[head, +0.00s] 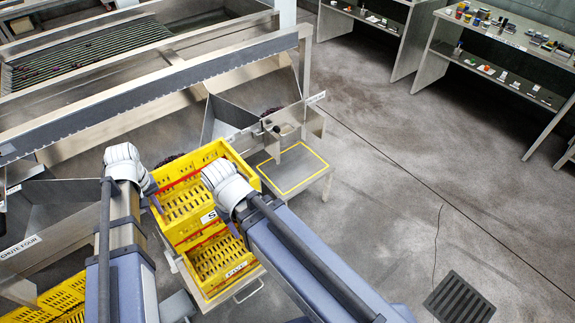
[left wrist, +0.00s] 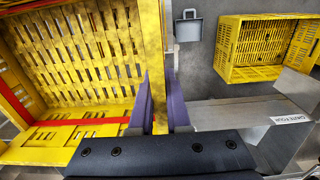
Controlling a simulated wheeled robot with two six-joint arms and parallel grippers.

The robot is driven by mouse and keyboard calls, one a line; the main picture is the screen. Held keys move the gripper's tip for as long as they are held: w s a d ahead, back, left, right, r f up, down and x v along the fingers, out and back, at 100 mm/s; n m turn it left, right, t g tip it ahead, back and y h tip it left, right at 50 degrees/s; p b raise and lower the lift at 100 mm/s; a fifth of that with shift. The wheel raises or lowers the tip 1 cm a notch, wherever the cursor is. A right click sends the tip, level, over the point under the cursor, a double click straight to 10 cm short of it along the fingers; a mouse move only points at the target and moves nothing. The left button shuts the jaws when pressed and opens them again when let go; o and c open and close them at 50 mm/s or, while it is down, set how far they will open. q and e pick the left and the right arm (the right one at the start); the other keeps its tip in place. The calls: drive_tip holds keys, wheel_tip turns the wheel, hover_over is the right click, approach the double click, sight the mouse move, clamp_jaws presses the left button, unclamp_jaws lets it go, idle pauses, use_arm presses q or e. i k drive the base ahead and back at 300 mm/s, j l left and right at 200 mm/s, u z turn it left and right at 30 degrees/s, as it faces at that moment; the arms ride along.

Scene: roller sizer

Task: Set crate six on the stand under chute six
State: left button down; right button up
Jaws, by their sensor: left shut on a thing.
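A yellow slotted crate with a red band (head: 183,202) is between my two arms in the head view; its label shows an "S", the rest hidden by my right arm. My left gripper (head: 157,203) is shut on its left wall; the left wrist view shows the fingers (left wrist: 162,105) on either side of that wall. My right gripper (head: 236,228) is at the crate's right side, its fingers mostly hidden. A bare stand with a yellow outline (head: 318,178) is to the right, below a metal chute (head: 232,118) whose label is unreadable.
Another yellow crate (head: 243,274), labelled FIVE, is just in front of and seemingly below the held crate. More yellow crates (head: 62,298) are at lower left near the chute labelled FOUR (head: 22,246). Shelves (head: 440,52) stand at the back right. The floor on the right is clear around a drain grate (head: 460,300).

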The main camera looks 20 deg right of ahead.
sight(293, 167)
drive_tip(key=i+l, duration=0.15)
drive_tip(key=l, duration=0.25)
drive_tip(key=i+l, duration=0.1)
drive_tip(key=l, duration=0.35)
drive_tip(key=i+l, duration=0.15)
drive_tip(key=l, duration=0.25)
drive_tip(key=i+l, duration=0.1)
drive_tip(key=l, duration=0.35)
drive_tip(key=i+l, duration=0.15)
drive_tip(key=l, duration=0.25)
drive_tip(key=i+l, duration=0.1)
drive_tip(key=l, duration=0.35)
drive_tip(key=i+l, duration=0.15)
drive_tip(key=l, duration=0.25)
drive_tip(key=i+l, duration=0.15)
drive_tip(key=l, duration=0.3)
